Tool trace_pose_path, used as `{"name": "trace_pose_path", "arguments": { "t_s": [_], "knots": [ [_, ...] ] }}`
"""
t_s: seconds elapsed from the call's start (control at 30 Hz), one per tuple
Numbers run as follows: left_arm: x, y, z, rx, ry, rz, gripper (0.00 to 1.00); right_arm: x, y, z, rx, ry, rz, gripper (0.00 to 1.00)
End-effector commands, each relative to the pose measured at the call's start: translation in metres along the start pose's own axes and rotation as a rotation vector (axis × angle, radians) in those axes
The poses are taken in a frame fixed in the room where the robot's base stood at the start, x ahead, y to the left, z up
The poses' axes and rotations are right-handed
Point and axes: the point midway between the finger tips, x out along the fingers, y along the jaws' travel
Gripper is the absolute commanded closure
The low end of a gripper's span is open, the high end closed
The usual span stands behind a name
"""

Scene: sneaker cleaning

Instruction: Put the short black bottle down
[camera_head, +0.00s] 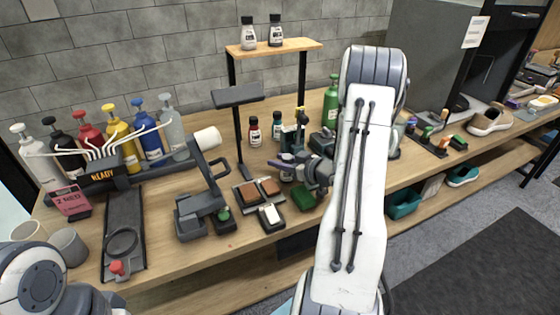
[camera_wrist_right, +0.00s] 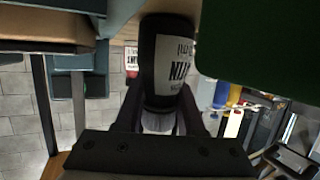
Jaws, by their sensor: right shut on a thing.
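My right gripper (camera_head: 287,168) is low over the workbench, in front of the small bottles. In the right wrist view its fingers (camera_wrist_right: 158,118) are shut around the neck of a short black bottle (camera_wrist_right: 158,65) with a white label. That view is upside down, so the bottle stands about upright, its base by the wooden surface. I cannot tell whether it touches. In the head view I cannot make out the held bottle clearly beside the gripper. Only a rounded part of my left arm shows at the lower left; its gripper is out of view.
Two small bottles, one red-labelled (camera_head: 254,131), stand behind the gripper. A raised wooden shelf (camera_head: 300,45) carries two more bottles. Brushes (camera_head: 270,188), a green block (camera_head: 303,197) and a grey stand (camera_head: 196,213) lie close by. Several pump bottles (camera_head: 118,122) line the left.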

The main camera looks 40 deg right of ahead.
Motion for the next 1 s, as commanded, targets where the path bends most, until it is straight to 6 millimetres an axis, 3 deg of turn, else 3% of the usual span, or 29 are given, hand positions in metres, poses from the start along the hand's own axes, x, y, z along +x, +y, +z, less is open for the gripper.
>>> {"name": "trace_pose_path", "arguments": {
  "t_s": [0.03, 0.07, 0.1, 0.13, 0.57, 1.0],
  "knots": [
    [0.002, 0.0, 0.0, 0.0, 0.0, 0.0, 1.0, 0.001, 0.0, 0.003, 0.0, 0.0, 0.0, 1.0],
    [0.001, 0.0, 0.0, 0.0, 0.0, 0.0, 1.0, 0.001, 0.0, 0.002, 0.0, 0.0, 0.0, 0.51],
    [0.001, 0.0, 0.0, 0.0, 0.0, 0.0, 1.0, 0.0, 0.0, 0.001, 0.0, 0.0, 0.0, 0.35],
    [0.001, 0.0, 0.0, 0.0, 0.0, 0.0, 1.0, 0.0, 0.0, 0.001, 0.0, 0.0, 0.0, 0.32],
    [0.0, 0.0, 0.0, 0.0, 0.0, 0.0, 1.0, -0.008, 0.001, -0.002, 0.0, 0.0, 0.003, 0.32],
    [0.003, 0.0, 0.0, 0.0, 0.0, 0.0, 1.0, -0.096, 0.001, -0.002, 0.0, 0.001, 0.006, 0.32]
  ]
}}
